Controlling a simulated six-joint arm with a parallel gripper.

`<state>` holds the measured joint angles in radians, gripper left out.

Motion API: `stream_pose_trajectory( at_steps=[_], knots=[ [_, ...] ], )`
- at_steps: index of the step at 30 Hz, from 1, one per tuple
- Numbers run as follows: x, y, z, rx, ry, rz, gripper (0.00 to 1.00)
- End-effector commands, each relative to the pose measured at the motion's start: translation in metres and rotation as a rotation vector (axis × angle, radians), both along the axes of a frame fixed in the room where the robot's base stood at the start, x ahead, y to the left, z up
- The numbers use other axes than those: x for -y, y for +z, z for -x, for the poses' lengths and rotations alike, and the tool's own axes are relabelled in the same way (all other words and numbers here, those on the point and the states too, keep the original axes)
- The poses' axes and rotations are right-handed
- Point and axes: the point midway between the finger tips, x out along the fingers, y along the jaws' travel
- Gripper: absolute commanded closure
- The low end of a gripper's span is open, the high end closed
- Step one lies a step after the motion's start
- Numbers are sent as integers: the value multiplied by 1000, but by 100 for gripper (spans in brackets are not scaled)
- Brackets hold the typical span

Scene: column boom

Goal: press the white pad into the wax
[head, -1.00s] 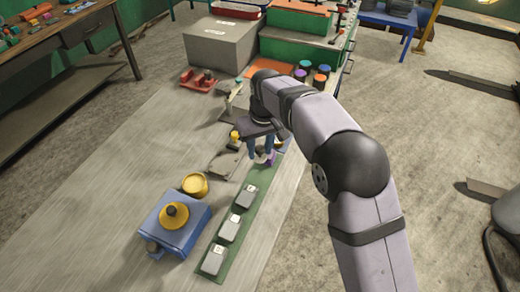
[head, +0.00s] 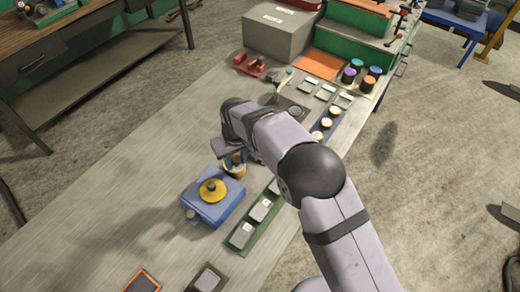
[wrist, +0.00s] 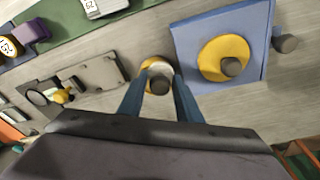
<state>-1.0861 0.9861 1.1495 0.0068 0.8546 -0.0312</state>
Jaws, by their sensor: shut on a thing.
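The wax tin is a round yellow pot (head: 238,171) on the bench, behind the blue box; in the wrist view its yellow rim (wrist: 147,68) shows between my fingers. My gripper (head: 236,156) is directly above the tin, pointing down. In the wrist view, my gripper (wrist: 158,84) has its two blue fingers on either side of a small dark grip. The white pad (wrist: 161,68) shows as a pale patch at the grip's far end, over the tin's mouth. Whether the pad touches the wax is hidden.
A blue box (head: 218,212) with a yellow disc and dark knob stands close beside the tin. A green strip (head: 262,238) with several grey blocks lies to the right. A grey plate (wrist: 93,72) lies left of the tin in the wrist view. Bare bench lies left.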

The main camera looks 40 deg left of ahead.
Motion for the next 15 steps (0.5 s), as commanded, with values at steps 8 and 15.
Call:
stream_pose_trajectory(
  at_steps=[8, 15],
  knots=[
    [-26, 17, -15, 1, -106, -4, 86],
    [-33, 31, -22, 0, -238, 1, 86]
  ],
)
